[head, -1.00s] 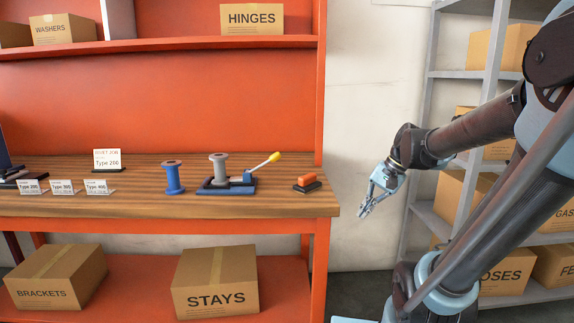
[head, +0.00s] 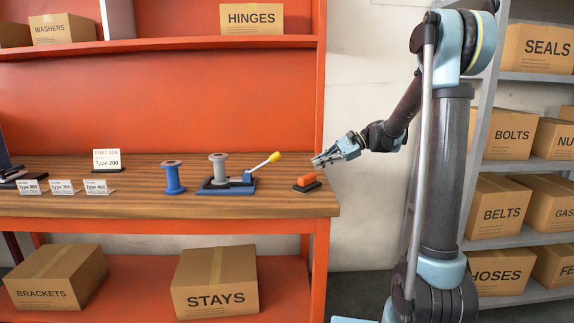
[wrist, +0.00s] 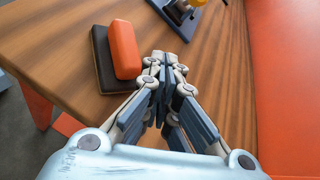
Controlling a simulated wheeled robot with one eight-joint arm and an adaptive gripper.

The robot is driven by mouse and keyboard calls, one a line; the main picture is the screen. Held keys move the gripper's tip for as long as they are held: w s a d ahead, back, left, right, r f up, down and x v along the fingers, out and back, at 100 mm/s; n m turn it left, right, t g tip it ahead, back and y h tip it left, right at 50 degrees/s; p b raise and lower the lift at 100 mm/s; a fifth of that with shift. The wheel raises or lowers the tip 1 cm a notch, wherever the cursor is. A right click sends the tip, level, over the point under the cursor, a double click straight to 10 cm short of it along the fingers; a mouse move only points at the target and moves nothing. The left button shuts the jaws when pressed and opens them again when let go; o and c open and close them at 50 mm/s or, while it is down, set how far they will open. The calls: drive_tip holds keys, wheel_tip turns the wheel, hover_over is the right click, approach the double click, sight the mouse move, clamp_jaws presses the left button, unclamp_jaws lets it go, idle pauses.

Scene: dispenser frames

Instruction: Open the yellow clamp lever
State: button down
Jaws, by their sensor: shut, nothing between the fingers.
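The clamp lever with its yellow knob (head: 274,157) slants up and to the right from a blue and dark clamp base (head: 228,187) on the wooden bench. A grey spool (head: 218,168) stands on that base. In the wrist view the yellow knob (wrist: 199,2) is cut off at the top edge, beside part of the dark base (wrist: 177,11). My gripper (head: 318,163) is shut and empty. It is above the right end of the bench, right of the knob and apart from it. In the wrist view its closed fingertips (wrist: 163,58) point toward the clamp.
An orange block on a dark base (head: 306,181) sits just below and left of my gripper, near the bench's right end. A blue spool (head: 173,177) stands left of the clamp. Label cards (head: 62,186) are farther left. An orange shelf (head: 180,45) hangs above.

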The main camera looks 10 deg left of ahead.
drive_tip(key=shift+w+a+m+g+y, duration=0.15)
drive_tip(key=shift+w+a+g+y, duration=0.1)
drive_tip(key=shift+w+a, duration=0.4)
drive_tip(key=shift+w+a+m+g+y, duration=0.15)
drive_tip(key=shift+w+a+y, duration=0.15)
drive_tip(key=shift+w, duration=0.6)
drive_tip(key=shift+a, duration=0.15)
drive_tip(key=x, duration=0.9)
drive_tip(key=shift+s+a+f, duration=0.2)
drive_tip(key=shift+a, duration=0.15)
drive_tip(key=shift+s+a+r, duration=0.2)
drive_tip(key=shift+s+r, duration=0.15)
drive_tip(key=shift+r, duration=0.1)
drive_tip(key=shift+s+a+r, duration=0.2)
drive_tip(key=shift+s+r, duration=0.1)
drive_tip(key=shift+r, duration=0.1)
drive_tip(key=shift+s+a+r, duration=0.3)
drive_tip(key=shift+s+r, duration=0.15)
drive_tip(key=shift+r, duration=0.25)
drive_tip(key=shift+r, duration=0.1)
drive_tip(key=shift+a+r+h, duration=0.15)
drive_tip(key=shift+r+h, duration=0.15)
drive_tip(key=shift+h, duration=0.05)
